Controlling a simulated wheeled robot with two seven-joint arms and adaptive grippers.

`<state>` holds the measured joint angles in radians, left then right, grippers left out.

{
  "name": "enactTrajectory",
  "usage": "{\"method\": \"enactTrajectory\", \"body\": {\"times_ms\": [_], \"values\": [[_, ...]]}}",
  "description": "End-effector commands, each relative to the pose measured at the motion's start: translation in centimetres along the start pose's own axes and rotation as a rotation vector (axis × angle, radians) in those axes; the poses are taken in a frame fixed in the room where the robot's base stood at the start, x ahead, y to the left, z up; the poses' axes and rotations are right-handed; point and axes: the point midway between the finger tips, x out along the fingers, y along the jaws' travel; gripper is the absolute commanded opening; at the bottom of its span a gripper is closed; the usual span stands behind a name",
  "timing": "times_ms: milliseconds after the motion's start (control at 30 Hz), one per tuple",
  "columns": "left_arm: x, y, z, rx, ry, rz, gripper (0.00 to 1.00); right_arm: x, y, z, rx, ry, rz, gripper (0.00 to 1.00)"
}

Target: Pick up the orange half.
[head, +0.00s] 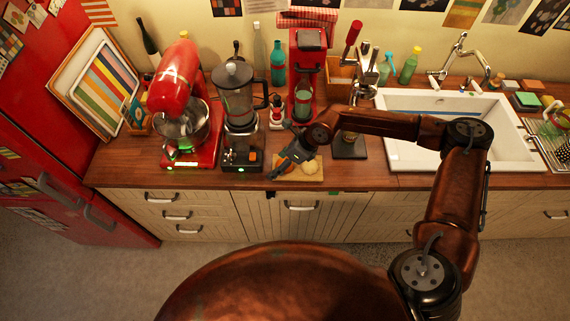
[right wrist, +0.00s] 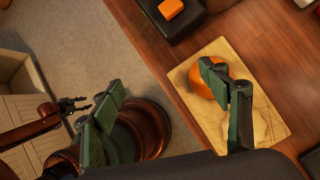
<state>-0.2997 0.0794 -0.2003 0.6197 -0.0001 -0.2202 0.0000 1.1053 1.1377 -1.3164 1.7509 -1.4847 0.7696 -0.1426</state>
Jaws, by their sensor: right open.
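The orange half (right wrist: 203,84) lies on a pale wooden board (right wrist: 214,50) in the right wrist view. In the head view the board (head: 313,178) is on the counter, and my right gripper hides part of it. My right gripper (head: 277,169) is over the board's left side in the head view. In the right wrist view my right gripper (right wrist: 160,100) is open, with one finger in front of the orange half and the other out past the counter edge. Nothing is between the fingers. What looks like my left gripper (right wrist: 74,105) shows small at the left; its jaws are unclear.
A blender (head: 240,112) and a red stand mixer (head: 180,100) stand left of the board. A red coffee machine (head: 306,75) stands behind it. A white sink (head: 405,155) is to the right. The counter's front edge is close to the board.

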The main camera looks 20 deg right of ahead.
Motion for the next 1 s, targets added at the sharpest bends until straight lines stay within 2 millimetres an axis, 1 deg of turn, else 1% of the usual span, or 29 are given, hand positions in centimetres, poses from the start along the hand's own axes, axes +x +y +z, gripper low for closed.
{"method": "enactTrajectory", "body": {"times_ms": [33, 100, 200, 267, 467, 667, 700, 800, 900, 1000], "values": [[0.0, 0.0, 0.0, 0.000, 0.000, 0.000, 0.38, -1.0, -2.3, -1.1, -0.022, 0.052, -0.054, 0.69], [0.0, 0.0, 0.0, 0.000, 0.000, 0.000, 0.38, -1.9, -4.2, -2.3, -0.038, 0.104, -0.099, 0.69], [-0.1, 0.0, 0.0, -0.001, 0.000, 0.000, 0.38, -2.2, -5.4, -3.3, -0.047, 0.142, -0.126, 0.69], [-0.2, 0.0, 0.0, -0.001, 0.001, 0.000, 0.38, -1.8, -5.8, -3.5, -0.048, 0.149, -0.132, 0.69], [-0.6, 0.0, -0.1, -0.001, 0.001, 0.000, 0.38, 0.2, -6.0, -3.6, -0.048, 0.147, -0.130, 0.69], [-1.6, -0.1, -0.3, -0.001, 0.003, -0.001, 0.38, 3.0, -6.7, -3.4, -0.049, 0.147, -0.129, 0.69], [-1.6, -0.1, -0.3, -0.001, 0.002, -0.001, 0.38, 3.6, -6.7, -3.5, -0.048, 0.146, -0.128, 0.69], [-1.7, -0.1, -0.3, -0.001, 0.003, -0.001, 0.38, 4.6, -6.9, -3.7, -0.048, 0.145, -0.128, 0.69], [-1.7, -0.1, -0.3, -0.001, 0.003, -0.001, 0.38, 5.1, -7.0, -3.8, -0.048, 0.144, -0.129, 0.69], [-1.7, -0.1, -0.3, -0.001, 0.003, -0.001, 0.38, 5.1, -7.0, -3.8, -0.048, 0.144, -0.129, 0.69]]}}
